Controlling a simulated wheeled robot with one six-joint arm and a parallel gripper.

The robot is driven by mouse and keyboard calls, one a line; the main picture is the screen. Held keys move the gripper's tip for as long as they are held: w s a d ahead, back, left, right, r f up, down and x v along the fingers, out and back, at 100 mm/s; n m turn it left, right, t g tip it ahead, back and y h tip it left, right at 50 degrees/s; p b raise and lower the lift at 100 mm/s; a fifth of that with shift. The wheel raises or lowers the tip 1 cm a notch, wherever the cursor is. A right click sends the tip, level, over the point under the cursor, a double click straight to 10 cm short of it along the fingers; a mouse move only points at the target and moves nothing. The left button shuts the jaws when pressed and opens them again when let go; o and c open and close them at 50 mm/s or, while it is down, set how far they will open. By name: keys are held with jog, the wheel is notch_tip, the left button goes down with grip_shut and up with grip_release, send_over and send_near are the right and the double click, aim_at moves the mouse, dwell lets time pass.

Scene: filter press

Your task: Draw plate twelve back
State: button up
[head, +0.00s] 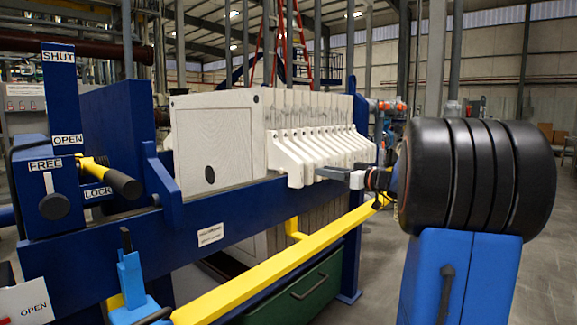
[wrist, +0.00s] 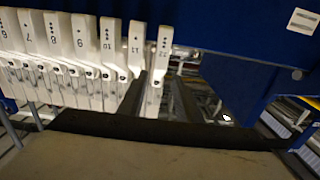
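My gripper (wrist: 160,97) is open, with one dark finger on each side of plate twelve's handle. Small gaps seem to show between the fingers and the handle. In the head view my gripper (head: 335,174) reaches in from the right at the handle ends of the plate row (head: 318,150). There the numbers cannot be read, and the body of plate twelve is hidden.
A blue side beam (head: 225,215) runs below the handles, with a yellow bar (head: 285,265) in front and a green bin (head: 305,290) beneath. Levers with SHUT, OPEN, FREE and LOCK labels stand at left. In the wrist view a blue block (wrist: 240,85) lies right of plate twelve, beyond a gap.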

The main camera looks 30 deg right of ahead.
aim_at(289, 165)
jog(key=x, duration=1.7)
jog(key=shift+a+f, duration=0.1)
grip_shut()
